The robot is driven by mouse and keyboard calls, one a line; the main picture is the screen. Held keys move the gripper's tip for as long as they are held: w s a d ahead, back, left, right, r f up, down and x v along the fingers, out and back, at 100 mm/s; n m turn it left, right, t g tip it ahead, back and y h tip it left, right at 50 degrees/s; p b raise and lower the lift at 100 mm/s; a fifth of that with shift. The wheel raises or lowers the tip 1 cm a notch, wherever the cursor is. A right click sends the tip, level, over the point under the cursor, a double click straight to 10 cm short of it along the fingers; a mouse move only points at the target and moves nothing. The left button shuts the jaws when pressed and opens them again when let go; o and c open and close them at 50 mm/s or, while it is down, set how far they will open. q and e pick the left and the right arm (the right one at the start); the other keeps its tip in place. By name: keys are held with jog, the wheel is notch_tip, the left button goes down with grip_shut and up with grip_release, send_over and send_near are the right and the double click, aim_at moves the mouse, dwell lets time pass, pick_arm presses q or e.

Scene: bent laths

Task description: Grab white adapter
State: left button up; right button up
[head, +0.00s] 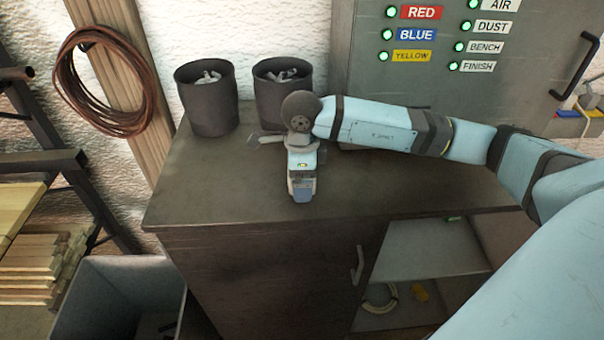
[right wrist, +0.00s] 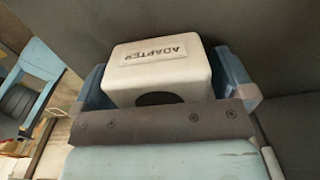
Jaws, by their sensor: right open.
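The white adapter (right wrist: 158,72), a rounded block with an ADAPTER label on its face, shows in the right wrist view against a dark grey surface. My right gripper (head: 303,190) is over the cabinet top in the head view, with its arm coming in from the right. In the right wrist view its blue fingers (right wrist: 165,85) stand on either side of the adapter, open. I cannot tell whether either finger touches it. In the head view the gripper hides the adapter. My left gripper is not in the head view.
The dark cabinet top (head: 220,205) is mostly clear at front left. Two dark pots (head: 208,105) (head: 282,98) with grey pieces stand at the back, near a small grey item (head: 262,139). A labelled panel (head: 430,80) rises behind. A grey bin (head: 118,290) stands on the floor at left.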

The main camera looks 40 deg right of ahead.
jog(key=shift+c, duration=0.2)
jog(key=c, duration=0.8)
jog(key=shift+r, duration=0.1)
